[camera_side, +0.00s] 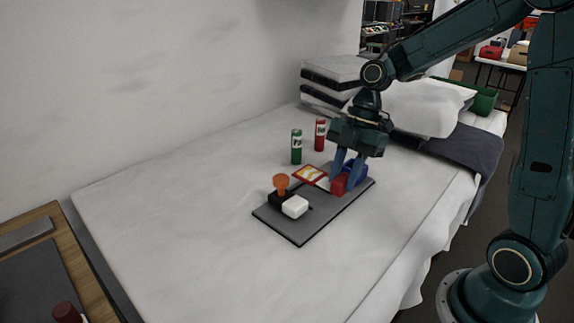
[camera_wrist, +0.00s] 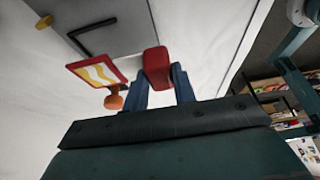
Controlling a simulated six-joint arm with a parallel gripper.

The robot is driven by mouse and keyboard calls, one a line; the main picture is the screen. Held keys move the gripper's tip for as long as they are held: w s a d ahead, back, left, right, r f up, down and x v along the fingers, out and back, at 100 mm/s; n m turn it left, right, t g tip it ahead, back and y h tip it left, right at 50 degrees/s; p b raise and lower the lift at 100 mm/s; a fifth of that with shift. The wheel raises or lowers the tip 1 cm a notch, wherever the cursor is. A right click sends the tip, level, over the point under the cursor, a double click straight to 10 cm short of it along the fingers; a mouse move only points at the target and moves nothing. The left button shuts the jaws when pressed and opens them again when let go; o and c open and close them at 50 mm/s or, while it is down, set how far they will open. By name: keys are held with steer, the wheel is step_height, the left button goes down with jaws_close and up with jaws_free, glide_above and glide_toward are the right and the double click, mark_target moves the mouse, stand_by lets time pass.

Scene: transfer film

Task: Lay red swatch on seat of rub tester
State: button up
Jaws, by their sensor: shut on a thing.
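My gripper (camera_side: 345,184) is shut on a red block-like piece (camera_side: 339,185), which I take as the red swatch. In the wrist view the red swatch (camera_wrist: 157,66) sits between the blue fingertips (camera_wrist: 160,88). It is low over the far right part of the dark board (camera_side: 302,236); I cannot tell if it touches. A black base with an orange knob (camera_side: 281,183) and a white block (camera_side: 295,206) stands left on the board and looks like the rub tester. Its seat is not clearly visible.
A red-framed panel with yellow and white waves (camera_side: 309,174) is left of my gripper. A blue thing (camera_side: 357,171) is close behind the fingers. A green bottle (camera_side: 296,147) and a red bottle (camera_side: 320,135) stand behind the board. The white surface at left is clear.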

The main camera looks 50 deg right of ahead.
mark_target(343, 192)
steer(key=shift+f, duration=2.35)
steer(key=shift+f, duration=0.35)
steer(key=o, duration=1)
steer(key=v, duration=1.4)
steer(key=shift+f, duration=0.1)
